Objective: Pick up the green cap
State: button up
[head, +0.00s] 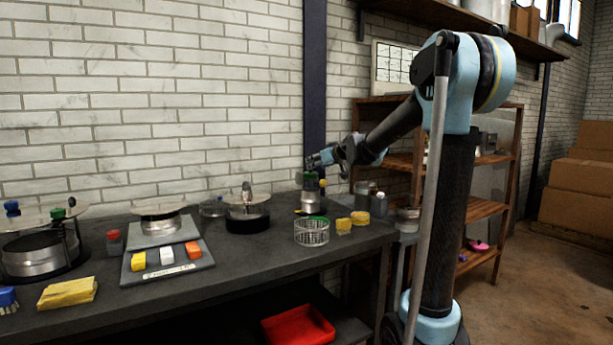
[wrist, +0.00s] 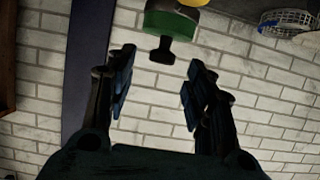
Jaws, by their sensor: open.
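A green cap (head: 310,182) with a dark knob stands on top of a pipe-like cylinder at the back of the dark bench. My gripper (head: 312,162) is close above it in the head view. In the wrist view the green cap (wrist: 172,24) shows at the top edge, its dark stem pointing toward the space between the fingers. My gripper (wrist: 154,92) is open and empty there, with the cap beyond the fingertips and apart from them. Another green knob (head: 58,213) sits on a flat disc at the far left of the bench.
A wire basket (head: 312,232) and yellow pieces (head: 344,226) stand in front of the cylinder. A disc-topped stand (head: 247,201) is to its left. A grey tray (head: 150,275) holds orange, white and yellow blocks. A brick wall (head: 150,100) is close behind the bench.

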aim_at(311, 171)
jog(key=shift+x, duration=2.85)
jog(key=shift+s, duration=0.1)
jog(key=shift+c, duration=0.5)
jog(key=c, duration=1)
